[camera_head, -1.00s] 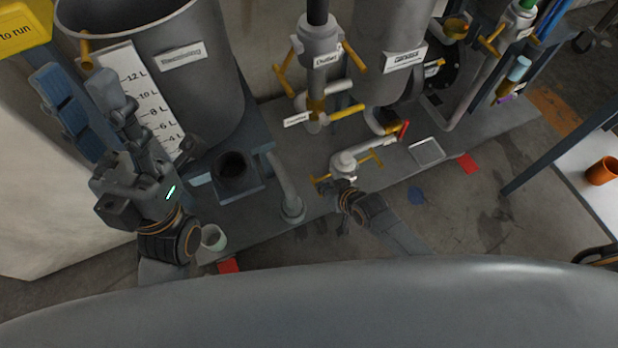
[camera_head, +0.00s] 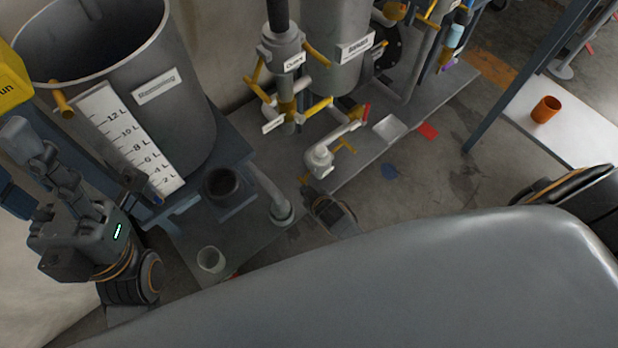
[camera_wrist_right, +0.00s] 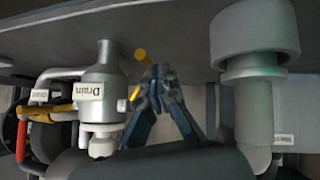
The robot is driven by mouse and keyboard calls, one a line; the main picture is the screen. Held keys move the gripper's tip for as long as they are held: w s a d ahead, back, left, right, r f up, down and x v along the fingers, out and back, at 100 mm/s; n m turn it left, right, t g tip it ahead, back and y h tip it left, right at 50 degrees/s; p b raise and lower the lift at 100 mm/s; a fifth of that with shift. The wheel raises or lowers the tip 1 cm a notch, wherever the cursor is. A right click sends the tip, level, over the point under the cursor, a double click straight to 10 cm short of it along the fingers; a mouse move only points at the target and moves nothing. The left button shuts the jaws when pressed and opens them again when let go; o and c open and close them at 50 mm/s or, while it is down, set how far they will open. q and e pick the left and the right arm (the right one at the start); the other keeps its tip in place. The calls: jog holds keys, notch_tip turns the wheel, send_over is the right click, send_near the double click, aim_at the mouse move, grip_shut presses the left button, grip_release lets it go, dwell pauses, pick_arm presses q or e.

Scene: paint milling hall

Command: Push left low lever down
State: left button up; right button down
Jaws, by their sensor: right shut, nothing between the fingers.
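The low valve (camera_head: 320,160) is a white-grey fitting labelled "Drain" in the right wrist view (camera_wrist_right: 95,95). A small yellow lever (camera_head: 305,179) is at its left side and another yellow lever (camera_head: 345,146) at its right. In the wrist view two yellow lever ends (camera_wrist_right: 135,92) show beside the fitting. My right gripper (camera_head: 311,193) is shut and empty, with its fingertips close beside the left lever; the wrist view shows the fingertips (camera_wrist_right: 157,84) together near the yellow ends. Contact is unclear. My left gripper (camera_head: 85,170) appears open and empty beside the large tank.
The large tank (camera_head: 130,75) with a litre scale stands at left. Taller valves with yellow levers (camera_head: 318,53) rise behind. A table with an orange cup (camera_head: 546,109) is at right.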

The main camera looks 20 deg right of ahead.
jog(key=shift+d+f, duration=0.1)
jog(key=shift+f, duration=0.1)
dwell(0.6)
jog(key=v, duration=1.2)
